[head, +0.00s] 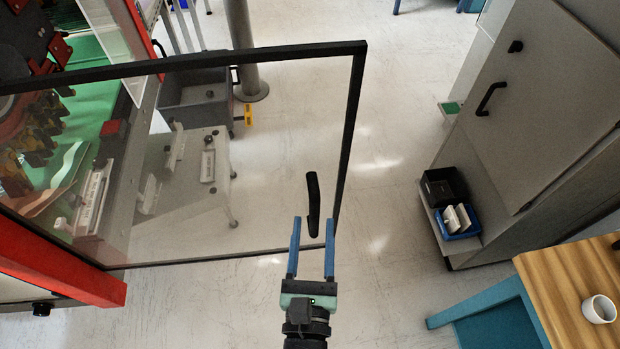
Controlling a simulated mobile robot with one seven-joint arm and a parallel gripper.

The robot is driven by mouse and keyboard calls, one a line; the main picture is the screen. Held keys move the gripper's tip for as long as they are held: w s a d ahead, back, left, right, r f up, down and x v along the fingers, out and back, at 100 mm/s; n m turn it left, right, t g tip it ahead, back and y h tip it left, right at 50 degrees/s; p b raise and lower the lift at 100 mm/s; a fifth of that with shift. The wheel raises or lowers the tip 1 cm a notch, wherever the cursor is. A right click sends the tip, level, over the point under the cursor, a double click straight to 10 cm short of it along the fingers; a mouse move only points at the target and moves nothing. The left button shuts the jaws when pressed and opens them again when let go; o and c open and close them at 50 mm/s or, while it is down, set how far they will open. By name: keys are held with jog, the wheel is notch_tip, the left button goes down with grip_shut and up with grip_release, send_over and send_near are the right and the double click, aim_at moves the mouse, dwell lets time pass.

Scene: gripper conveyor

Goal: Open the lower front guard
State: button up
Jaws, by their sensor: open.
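The front guard (351,120) is a clear panel in a thin black frame. It stands swung out from the machine at the left, over the floor. Its black handle (313,204) is on the panel near the free edge. My gripper (312,222) has two blue fingers, spread open, with the lower end of the handle between or just beyond their tips. I cannot tell whether the fingers touch the handle. Nothing is held.
The machine's red beam (62,270) is at the left. A grey bin (195,98) and a pillar (243,50) stand beyond the panel. A grey cabinet (535,85) and a wooden table (578,295) with a white cup (599,309) are at the right. Floor between is clear.

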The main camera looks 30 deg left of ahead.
jog(key=b+v, duration=0.2)
jog(key=v, duration=0.7)
jog(key=shift+s+d+b, duration=0.2)
jog(key=shift+s+b, duration=0.1)
